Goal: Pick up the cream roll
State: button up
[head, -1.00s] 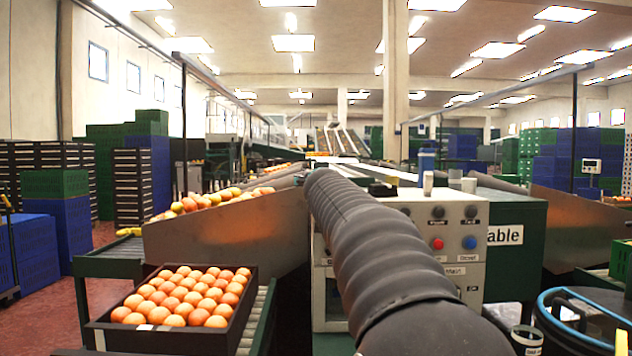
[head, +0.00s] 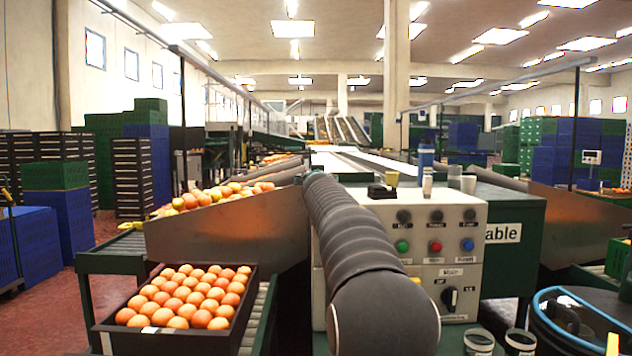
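A small cream, roughly cylindrical thing (head: 392,178), which looks like the cream roll, shows on or just above the top of the grey control box (head: 370,199). It is directly behind or against a small black object (head: 381,191); I cannot tell whether they touch. A white cylinder (head: 427,184) stands to its right, in front of a taller blue and white one (head: 426,160). My dark ribbed arm fills the centre and passes left of these things. My gripper cannot be made out, so its opening is not shown.
Pale cups (head: 468,184) stand farther right on the box. Two short pale containers with dark tops (head: 479,343) (head: 521,341) stand at the lower right. A dark crate of oranges (head: 250,296) sits on rollers at left. A metal chute (head: 235,235) rises behind it.

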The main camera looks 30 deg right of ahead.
jog(key=c, duration=1.3)
jog(key=shift+o, duration=0.2)
jog(key=shift+r, duration=0.4)
jog(key=shift+r+b, duration=0.35)
jog(key=shift+r, duration=0.2)
notch_tip(320, 180, up, 2)
jog(key=shift+r, duration=0.2)
jog(key=s+d+r, duration=0.6)
jog(key=s+d, duration=0.1)
jog(key=s, duration=0.1)
jog(key=shift+s+d+r, duration=0.35)
jog(key=shift+r, duration=0.05)
jog(key=w+a+f, duration=0.7)
jog(key=w+f, duration=0.1)
jog(key=w, duration=0.1)
jog(key=shift+a+f, duration=0.2)
jog(key=shift+a, duration=0.2)
jog(key=shift+s+d+f, duration=0.1)
jog(key=shift+f, duration=0.65)
